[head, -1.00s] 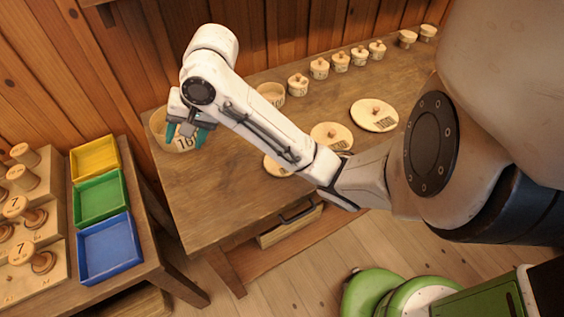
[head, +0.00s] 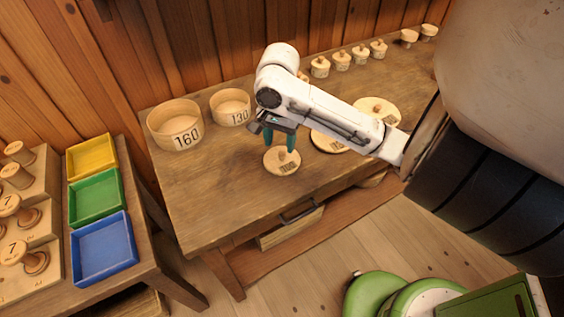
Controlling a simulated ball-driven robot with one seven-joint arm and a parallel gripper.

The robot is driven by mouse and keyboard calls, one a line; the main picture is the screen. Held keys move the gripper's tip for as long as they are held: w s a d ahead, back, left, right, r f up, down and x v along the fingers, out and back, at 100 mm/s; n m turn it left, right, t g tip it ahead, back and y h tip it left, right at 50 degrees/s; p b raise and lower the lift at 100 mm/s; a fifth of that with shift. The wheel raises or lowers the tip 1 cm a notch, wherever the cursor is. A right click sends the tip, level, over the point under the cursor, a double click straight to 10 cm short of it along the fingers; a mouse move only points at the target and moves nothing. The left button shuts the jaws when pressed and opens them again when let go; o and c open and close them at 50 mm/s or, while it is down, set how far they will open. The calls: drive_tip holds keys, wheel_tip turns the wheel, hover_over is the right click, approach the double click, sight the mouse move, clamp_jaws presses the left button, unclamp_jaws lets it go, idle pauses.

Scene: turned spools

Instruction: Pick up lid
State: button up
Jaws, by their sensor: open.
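In the head view a small round wooden lid (head: 282,161) with a printed label lies flat on the wooden table. My gripper (head: 283,143), with teal fingers pointing down, is open just above this lid's knob; I cannot tell whether the fingers touch it. A middle-sized lid (head: 328,141) lies to its right, partly behind my arm. A larger lid (head: 377,107) lies farther right and back, also partly covered by my arm. Two open round wooden boxes stand at the back left: one marked 160 (head: 175,126) and one marked 130 (head: 230,107).
Several small lidded pots, such as this one (head: 320,67), stand along the back of the table (head: 215,190). A side table at left holds yellow (head: 91,157), green (head: 95,198) and blue (head: 104,248) trays and pegged spools. The table's left front is clear.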

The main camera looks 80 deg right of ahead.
sight(282, 154)
drive_tip(key=f, duration=0.4)
drive_tip(key=shift+s+d+f, duration=0.25)
drive_tip(key=shift+d, duration=0.1)
drive_tip(key=shift+f, duration=0.45)
clamp_jaws()
